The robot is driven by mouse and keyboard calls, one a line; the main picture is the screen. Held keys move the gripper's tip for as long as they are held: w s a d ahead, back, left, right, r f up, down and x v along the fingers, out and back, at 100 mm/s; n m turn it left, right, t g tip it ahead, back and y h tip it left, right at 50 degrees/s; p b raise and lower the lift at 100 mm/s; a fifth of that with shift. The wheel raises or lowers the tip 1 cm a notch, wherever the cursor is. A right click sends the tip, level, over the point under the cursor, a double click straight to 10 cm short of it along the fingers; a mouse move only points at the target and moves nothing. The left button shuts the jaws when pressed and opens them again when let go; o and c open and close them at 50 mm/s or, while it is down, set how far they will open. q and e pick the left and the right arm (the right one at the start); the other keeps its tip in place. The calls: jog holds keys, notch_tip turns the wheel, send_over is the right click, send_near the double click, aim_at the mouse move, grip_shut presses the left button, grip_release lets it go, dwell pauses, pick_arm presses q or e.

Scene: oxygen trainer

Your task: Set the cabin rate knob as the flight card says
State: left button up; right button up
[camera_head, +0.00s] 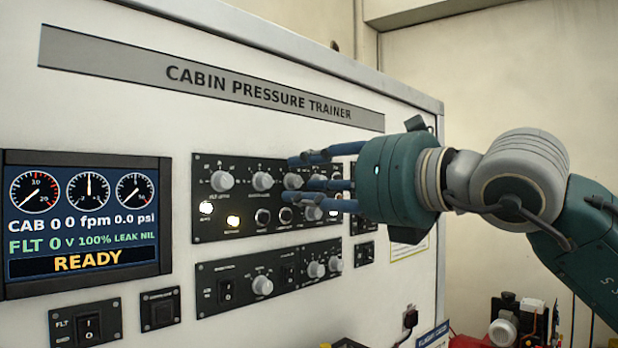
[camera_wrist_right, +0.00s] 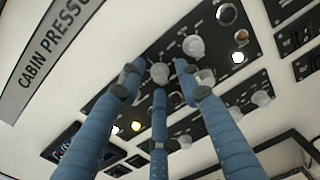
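The white cabin pressure trainer panel (camera_head: 130,100) fills the left and middle of the head view. Its upper black module has a row of grey knobs; their small labels are mostly unreadable, so I cannot tell which is the cabin rate knob. My right gripper (camera_head: 297,180) is open, its three blue fingers pointing at this row. One knob (camera_head: 293,181) shows between the fingertips; in the wrist view a knob (camera_wrist_right: 158,72) also sits between them. I cannot tell whether the fingers touch it. The flight card (camera_head: 433,336) is cut off at the bottom edge, its text unreadable. My left gripper is out of view.
A display (camera_head: 85,262) at the left reads READY, with FLT 0 and CAB 0. A lower module (camera_head: 240,284) holds more knobs and a switch. Separate switches sit below the display. Small equipment (camera_head: 515,322) stands at the lower right behind my arm.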

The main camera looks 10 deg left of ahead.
jog(key=shift+a, duration=0.1)
jog(key=c, duration=0.7)
grip_shut()
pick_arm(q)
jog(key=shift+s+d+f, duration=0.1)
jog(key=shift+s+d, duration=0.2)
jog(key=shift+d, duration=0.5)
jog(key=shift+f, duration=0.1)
pick_arm(e)
jog(key=shift+f+n+b, duration=0.1)
jog(key=shift+n+b, duration=0.7)
jog(key=shift+b, duration=0.05)
jog(key=shift+n+b, duration=0.9)
jog(key=shift+n, duration=0.2)
jog(key=n+b, duration=0.1)
jog(key=n, duration=0.1)
jog(key=shift+n, duration=0.3)
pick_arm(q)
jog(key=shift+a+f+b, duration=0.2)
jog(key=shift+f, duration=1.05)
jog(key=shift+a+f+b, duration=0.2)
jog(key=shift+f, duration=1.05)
pick_arm(e)
jog(key=shift+n, duration=1.2)
jog(key=shift+r+n, duration=0.2)
jog(key=shift+n, duration=0.1)
